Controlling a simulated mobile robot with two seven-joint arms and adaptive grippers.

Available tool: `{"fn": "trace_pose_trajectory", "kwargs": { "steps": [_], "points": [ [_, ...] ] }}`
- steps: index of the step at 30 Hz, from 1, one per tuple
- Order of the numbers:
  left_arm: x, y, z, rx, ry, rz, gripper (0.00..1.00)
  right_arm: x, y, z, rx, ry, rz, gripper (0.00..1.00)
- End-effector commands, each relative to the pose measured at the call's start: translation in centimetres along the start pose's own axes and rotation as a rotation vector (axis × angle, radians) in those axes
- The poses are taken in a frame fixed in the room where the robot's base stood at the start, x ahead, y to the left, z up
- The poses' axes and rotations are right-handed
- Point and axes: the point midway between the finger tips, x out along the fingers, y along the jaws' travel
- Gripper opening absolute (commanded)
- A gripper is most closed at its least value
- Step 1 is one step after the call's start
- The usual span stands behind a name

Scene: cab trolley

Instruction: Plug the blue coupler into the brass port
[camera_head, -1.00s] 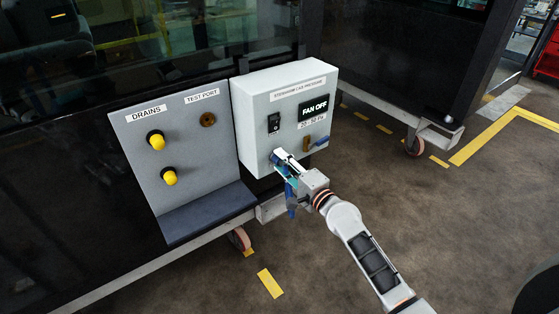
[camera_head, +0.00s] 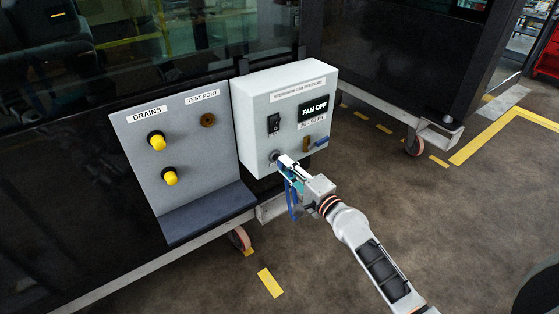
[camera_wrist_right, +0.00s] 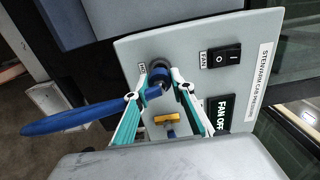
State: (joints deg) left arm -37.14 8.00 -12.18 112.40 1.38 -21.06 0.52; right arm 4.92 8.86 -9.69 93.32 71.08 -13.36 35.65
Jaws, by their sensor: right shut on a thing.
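The brass port (camera_head: 208,120) is a round brass fitting under the TEST PORT label, on the grey panel at left in the head view. Nothing is in it. My right gripper (camera_head: 283,161) is at the lower left of the white control box, right of and below the port. It is shut on the blue coupler (camera_wrist_right: 154,91), seen between the fingertips in the wrist view. A blue hose (camera_wrist_right: 80,117) runs from the coupler. A dark round socket (camera_head: 275,156) on the box is just beyond the coupler; I cannot tell whether they touch. My left gripper is not in view.
The control box (camera_head: 256,112) carries a black fan switch (camera_head: 274,123), a FAN OFF display (camera_head: 314,108) and a brass valve with a blue handle (camera_head: 321,142). Two yellow drain knobs (camera_head: 156,141) stick out left of the port. A dark ledge (camera_head: 207,212) juts out below the panel.

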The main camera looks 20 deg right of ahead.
Motion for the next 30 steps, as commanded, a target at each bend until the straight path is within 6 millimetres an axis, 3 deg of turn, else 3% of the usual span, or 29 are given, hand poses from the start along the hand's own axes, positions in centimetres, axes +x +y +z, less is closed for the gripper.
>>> {"fn": "trace_pose_trajectory", "kwargs": {
  "steps": [30],
  "points": [
    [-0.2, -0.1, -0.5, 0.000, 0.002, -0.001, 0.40, -3.5, -0.1, 0.0, 0.000, -0.001, -0.001, 0.00]
  ]
}}
